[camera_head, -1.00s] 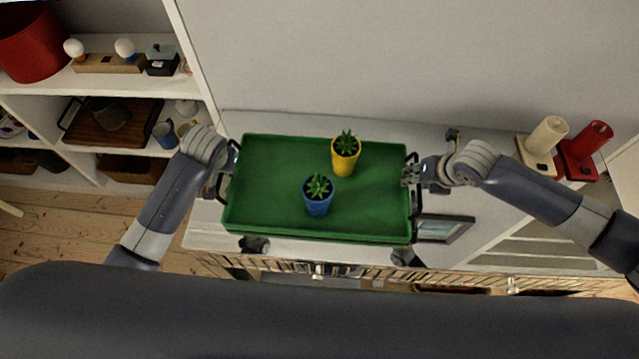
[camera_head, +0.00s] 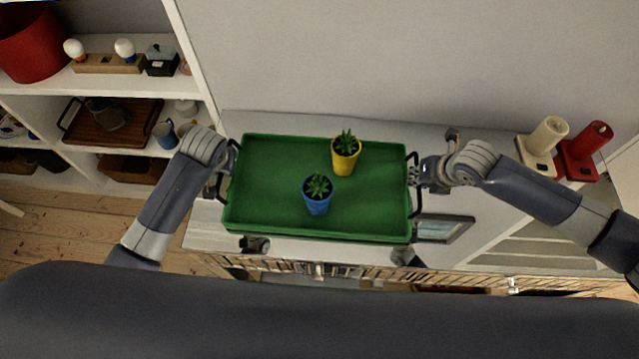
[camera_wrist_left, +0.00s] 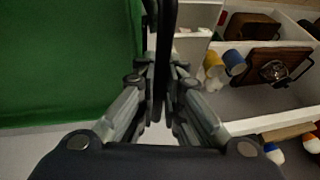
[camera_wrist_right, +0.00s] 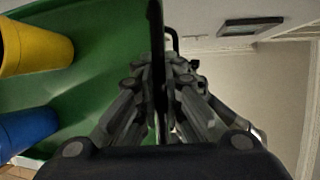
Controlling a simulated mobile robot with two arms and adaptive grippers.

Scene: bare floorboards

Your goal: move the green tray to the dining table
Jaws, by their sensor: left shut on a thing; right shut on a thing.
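The green tray (camera_head: 270,190) is level between my two arms, over a white surface against the wall. It carries a yellow pot (camera_head: 345,160) and a blue pot (camera_head: 317,196), each with a small upright plant. My left gripper (camera_head: 231,160) is shut on the tray's black left handle; the left wrist view shows the handle between the fingers (camera_wrist_left: 165,85). My right gripper (camera_head: 416,174) is shut on the right handle, and the right wrist view shows it between the fingers (camera_wrist_right: 158,85). The dining table cannot be made out.
A white shelf unit (camera_head: 90,85) at the left holds a wooden tray (camera_head: 125,118), mugs and a red container (camera_head: 30,40). A cream lamp-like object (camera_head: 545,138) and a red one (camera_head: 588,145) stand at the right. A picture frame (camera_head: 445,229) lies beside the tray.

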